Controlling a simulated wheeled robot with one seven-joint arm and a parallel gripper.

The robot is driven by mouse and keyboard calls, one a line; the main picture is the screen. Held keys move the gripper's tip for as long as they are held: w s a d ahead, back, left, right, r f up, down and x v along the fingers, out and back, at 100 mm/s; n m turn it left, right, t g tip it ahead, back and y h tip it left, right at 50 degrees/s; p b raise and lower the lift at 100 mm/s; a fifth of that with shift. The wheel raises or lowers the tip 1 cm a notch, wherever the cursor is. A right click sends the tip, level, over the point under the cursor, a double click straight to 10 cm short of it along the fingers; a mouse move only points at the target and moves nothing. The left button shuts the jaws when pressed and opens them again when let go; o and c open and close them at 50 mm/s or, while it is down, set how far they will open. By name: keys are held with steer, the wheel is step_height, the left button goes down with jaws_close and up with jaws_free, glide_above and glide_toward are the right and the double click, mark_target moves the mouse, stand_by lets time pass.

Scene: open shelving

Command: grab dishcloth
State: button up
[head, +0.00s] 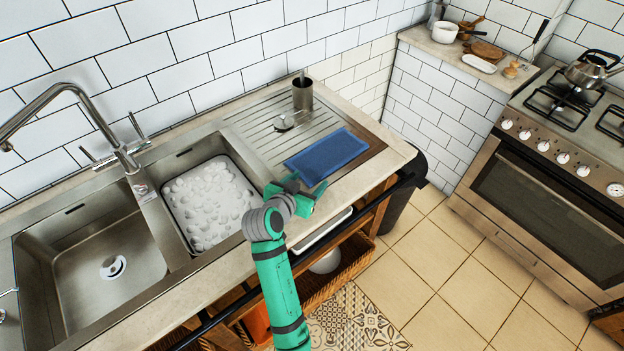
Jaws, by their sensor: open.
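A blue dishcloth (327,156) lies flat on the ridged metal drainboard, right of the small sink basin. My gripper (306,187) is open and just in front of the cloth's lower left corner, on its near side. The gripper appears close to the cloth, but I cannot tell whether they touch. Nothing shows between its fingers. My green arm reaches up from the bottom of the view.
A metal cup (302,94) and a small strainer-like utensil (284,122) stand behind the cloth. A white tub of suds (210,203) fills the small basin. The tap (62,110) rises at left. Below the counter are shelves with a wicker basket (340,275).

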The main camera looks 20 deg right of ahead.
steer(key=shift+w+d, duration=0.1)
steer(key=shift+w+d+f, duration=0.4)
steer(key=shift+w, duration=0.05)
steer(key=shift+c, duration=0.2)
steer(key=shift+f, duration=0.1)
jaws_close()
step_height(320, 180, up, 12)
stand_by(0.6)
step_height(320, 180, up, 18)
stand_by(0.7)
